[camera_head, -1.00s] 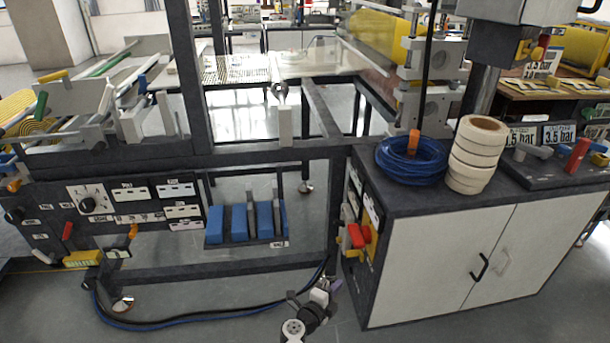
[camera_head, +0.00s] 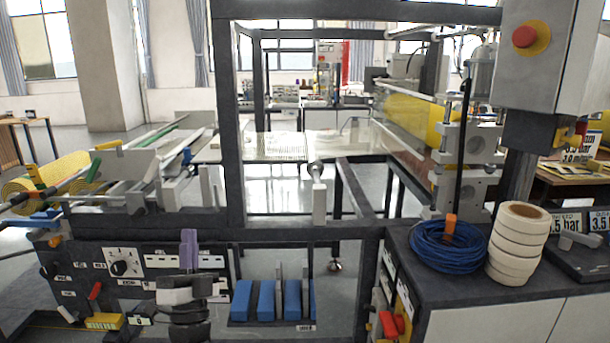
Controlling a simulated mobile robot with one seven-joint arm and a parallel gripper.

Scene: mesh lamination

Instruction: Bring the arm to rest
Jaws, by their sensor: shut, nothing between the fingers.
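My gripper (camera_head: 189,240) shows at the lower left of the head view, its purple fingers pointing up and shut with nothing between them. The white and black end of my arm (camera_head: 188,298) is below it, rising from the bottom edge of the picture. The gripper stands in front of the control panel (camera_head: 122,269) and hides part of its labels. I cannot tell how far it is from the panel. The rest of my arm is out of view.
Blue blocks (camera_head: 265,300) sit on a low shelf right of the gripper. A grey cabinet (camera_head: 490,335) at the right carries a blue hose coil (camera_head: 447,248) and a stack of white tape rolls (camera_head: 519,244). The machine frame (camera_head: 230,140) stands behind. A red emergency button (camera_head: 525,37) is at the upper right.

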